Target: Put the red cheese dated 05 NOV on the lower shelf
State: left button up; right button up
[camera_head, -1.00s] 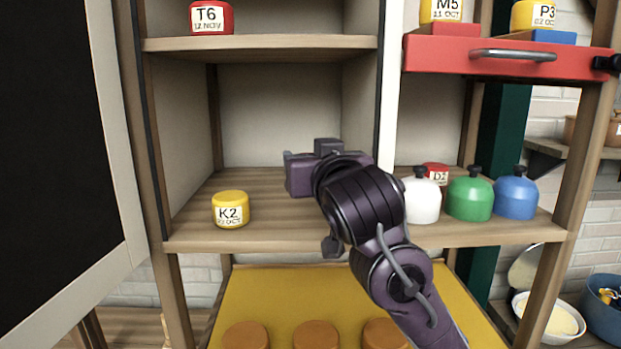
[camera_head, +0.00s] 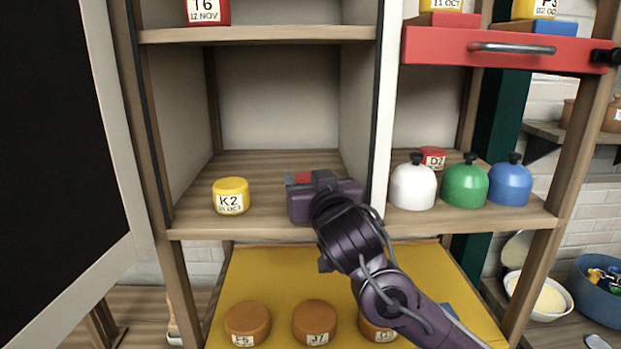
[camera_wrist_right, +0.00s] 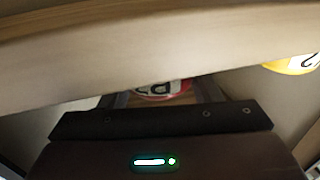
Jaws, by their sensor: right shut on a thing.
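My right gripper (camera_head: 305,188) is over the front part of the lower shelf (camera_head: 270,225), left of the white divider. It is shut on a red cheese (camera_head: 303,178), mostly hidden by the gripper in the head view. In the right wrist view the red cheese (camera_wrist_right: 163,90) shows between the fingers, with a white label partly covered; its date cannot be read. Whether it touches the shelf I cannot tell. A red cheese T6 (camera_head: 208,12), dated 12 NOV, is on the upper shelf (camera_head: 260,34). Another red cheese, D2 (camera_head: 432,158), stands behind the domes. My left gripper is not in view.
A yellow cheese K2 (camera_head: 231,196) stands left of the gripper on the lower shelf. White (camera_head: 413,185), green (camera_head: 465,187) and blue (camera_head: 510,185) domes stand right of the divider. A red drawer (camera_head: 500,45) juts out above them. Orange cheeses (camera_head: 247,322) lie below on a yellow surface.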

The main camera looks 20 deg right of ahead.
jog(key=shift+f, duration=0.2)
jog(key=o, duration=1.1)
jog(key=shift+r, duration=0.1)
jog(key=shift+r, duration=0.1)
jog(key=shift+s+a+b, duration=0.2)
jog(key=shift+s+b, duration=1.3)
jog(key=shift+s, duration=1.55)
jog(key=shift+s+a+b, duration=0.15)
jog(key=shift+s+b, duration=1.3)
jog(key=shift+s, duration=1.55)
